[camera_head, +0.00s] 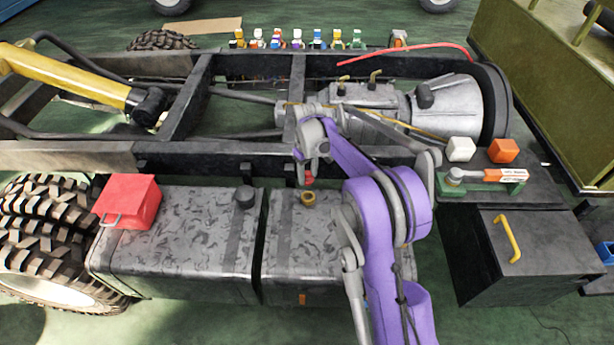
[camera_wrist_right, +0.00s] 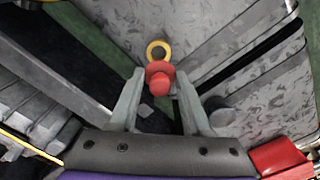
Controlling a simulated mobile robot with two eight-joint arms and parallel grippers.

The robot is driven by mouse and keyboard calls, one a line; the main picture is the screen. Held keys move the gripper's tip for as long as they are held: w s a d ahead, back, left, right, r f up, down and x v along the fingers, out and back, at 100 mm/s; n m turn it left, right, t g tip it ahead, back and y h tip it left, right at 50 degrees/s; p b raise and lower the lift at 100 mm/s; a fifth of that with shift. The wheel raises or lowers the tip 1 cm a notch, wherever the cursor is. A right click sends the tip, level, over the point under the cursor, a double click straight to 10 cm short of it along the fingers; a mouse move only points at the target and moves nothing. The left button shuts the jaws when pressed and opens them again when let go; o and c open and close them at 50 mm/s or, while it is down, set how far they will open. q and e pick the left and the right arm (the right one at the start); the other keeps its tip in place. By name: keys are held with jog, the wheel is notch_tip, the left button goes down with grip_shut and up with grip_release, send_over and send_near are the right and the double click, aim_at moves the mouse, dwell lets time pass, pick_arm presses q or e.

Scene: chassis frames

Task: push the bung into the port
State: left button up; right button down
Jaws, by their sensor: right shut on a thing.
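My right gripper (camera_head: 309,176) is shut on a red bung (camera_head: 309,181), just above and behind the port (camera_head: 308,198) in the head view. The port is a yellow ring with a dark opening on top of a mottled grey tank. In the right wrist view the bung (camera_wrist_right: 160,78) sits between the fingertips of my right gripper (camera_wrist_right: 161,73), and the port (camera_wrist_right: 158,48) shows just beyond it. The bung overlaps the ring's near edge there and its far part is hidden; I cannot tell whether they touch. My left gripper is not in view.
A red box (camera_head: 128,202) stands on the left tank, beside a dark cap (camera_head: 245,197). A chassis rail (camera_head: 225,155) runs behind the tanks. White (camera_head: 461,149) and orange (camera_head: 503,150) blocks and a green holder (camera_head: 485,183) stand at right. Several small figures line the back.

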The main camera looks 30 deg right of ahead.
jog(key=shift+d, duration=0.15)
jog(key=shift+f, duration=0.2)
jog(key=shift+f+b, duration=1.8)
jog(key=shift+f, duration=1)
jog(key=shift+f+b, duration=1.05)
jog(key=shift+f, duration=0.5)
jog(key=shift+c, duration=1.4)
grip_release()
